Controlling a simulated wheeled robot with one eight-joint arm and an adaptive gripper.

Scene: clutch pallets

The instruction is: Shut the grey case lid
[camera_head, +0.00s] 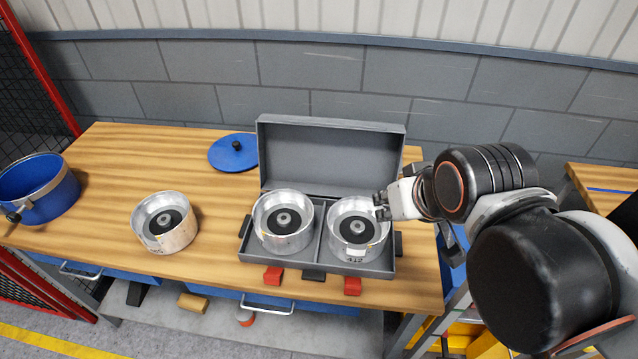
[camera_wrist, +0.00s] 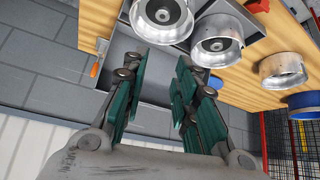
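The grey case (camera_head: 318,242) stands on the wooden table with its lid (camera_head: 332,158) open and upright at the back. One silver clutch drum (camera_head: 283,222) sits in the left compartment and another (camera_head: 357,230) in the right one. My gripper (camera_head: 380,207) is beside the right drum's rim, in front of the lid's right end; whether it touches the drum cannot be told. In the wrist view my gripper (camera_wrist: 158,68) is open, with a clear gap between its green-padded fingers. The right drum (camera_wrist: 162,14) shows beyond the fingertips, and the lid's inner face is partly hidden behind the fingers.
A third silver drum (camera_head: 165,222) stands left of the case. A blue round lid (camera_head: 232,153) lies behind it, and a blue pot (camera_head: 38,190) is at the far left. A grey block wall (camera_head: 180,100) rises behind the table. An orange-handled tool (camera_wrist: 96,68) shows in the wrist view.

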